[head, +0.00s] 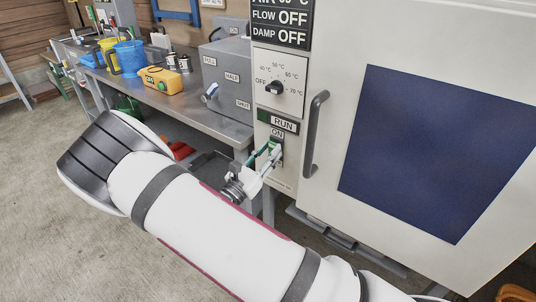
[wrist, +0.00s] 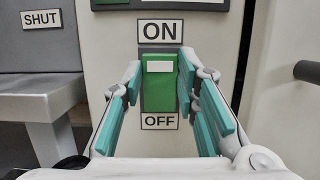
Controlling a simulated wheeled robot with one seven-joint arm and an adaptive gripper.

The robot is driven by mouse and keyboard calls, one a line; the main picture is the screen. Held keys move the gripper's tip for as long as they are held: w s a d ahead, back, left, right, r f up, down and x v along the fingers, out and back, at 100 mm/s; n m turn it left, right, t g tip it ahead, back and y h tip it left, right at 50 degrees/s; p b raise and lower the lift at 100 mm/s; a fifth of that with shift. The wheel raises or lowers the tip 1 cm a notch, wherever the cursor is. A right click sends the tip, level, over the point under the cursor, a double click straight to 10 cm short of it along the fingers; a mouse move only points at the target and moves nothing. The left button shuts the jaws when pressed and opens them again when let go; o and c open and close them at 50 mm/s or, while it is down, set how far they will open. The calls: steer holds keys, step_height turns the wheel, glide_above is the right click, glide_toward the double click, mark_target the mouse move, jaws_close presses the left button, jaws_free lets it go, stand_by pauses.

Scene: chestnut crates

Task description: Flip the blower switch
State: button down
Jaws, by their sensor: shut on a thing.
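The blower switch (wrist: 160,98) is a green rocker with a white patch on its upper part. It sits on the cream panel between an ON label (wrist: 160,30) above and an OFF label (wrist: 159,122) below. In the head view the switch (head: 275,145) is partly hidden by my fingers. My gripper (wrist: 160,82) is at the panel with one teal-padded finger on each side of the switch, shut on it. In the head view my gripper (head: 268,158) reaches the panel under the RUN label (head: 285,125).
A dark door handle (head: 315,133) stands out just right of the switch. A temperature dial (head: 275,87) is above it, and the display (head: 281,20) reads FLOW OFF and DAMP OFF. A metal bench (head: 200,105) with a grey box (head: 228,85) is to the left.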

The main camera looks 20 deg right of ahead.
steer(key=shift+f+t+h, duration=0.1)
steer(key=shift+t+h, duration=0.2)
steer(key=shift+h, duration=0.1)
steer(key=c, duration=1.2)
jaws_free()
steer(key=shift+c, duration=0.2)
steer(key=v, duration=1.2)
steer(key=shift+s, duration=0.1)
